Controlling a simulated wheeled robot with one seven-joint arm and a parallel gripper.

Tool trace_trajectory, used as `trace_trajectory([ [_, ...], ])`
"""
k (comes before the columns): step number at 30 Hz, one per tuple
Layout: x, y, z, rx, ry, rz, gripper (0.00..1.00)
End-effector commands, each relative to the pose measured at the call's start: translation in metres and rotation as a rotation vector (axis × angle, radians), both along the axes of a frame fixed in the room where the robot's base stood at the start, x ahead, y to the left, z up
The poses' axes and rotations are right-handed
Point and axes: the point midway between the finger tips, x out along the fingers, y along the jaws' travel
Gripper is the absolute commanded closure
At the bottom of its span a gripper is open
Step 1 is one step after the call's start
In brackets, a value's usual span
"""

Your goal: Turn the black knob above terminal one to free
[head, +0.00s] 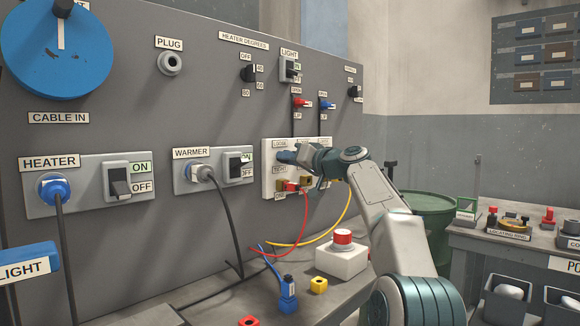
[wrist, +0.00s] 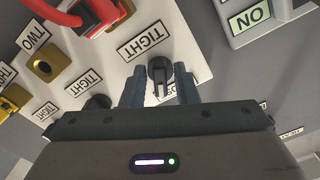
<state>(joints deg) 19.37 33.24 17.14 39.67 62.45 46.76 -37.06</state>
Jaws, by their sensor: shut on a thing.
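The white terminal panel (head: 267,186) is on the grey wall board, with TIGHT labels on it. In the wrist view the gripped black knob (wrist: 160,72) sits beside a TIGHT label (wrist: 145,40), on the side of the panel near an ON label. My gripper (wrist: 160,88) is shut on this knob, one finger on each side; in the head view my gripper (head: 288,157) covers it. The label on the knob's other side is mostly hidden by the fingers. A second black knob (wrist: 97,102) is partly hidden by my gripper. I cannot read the knob's exact angle.
A red plug (head: 291,187) sits in the panel below my gripper, and a brass terminal (wrist: 42,68) is close by. The warmer switch (head: 237,165) is to the left. Red and yellow cables hang below, near a red button box (head: 342,262).

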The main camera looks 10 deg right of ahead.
Motion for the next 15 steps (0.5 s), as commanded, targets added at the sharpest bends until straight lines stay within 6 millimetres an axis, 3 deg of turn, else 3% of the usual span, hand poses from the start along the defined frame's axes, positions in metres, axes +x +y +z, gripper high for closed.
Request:
trace_trajectory([
  [15,0.0014,-0.0022,-0.0017,-0.295,-0.215,-0.001,0.96],
])
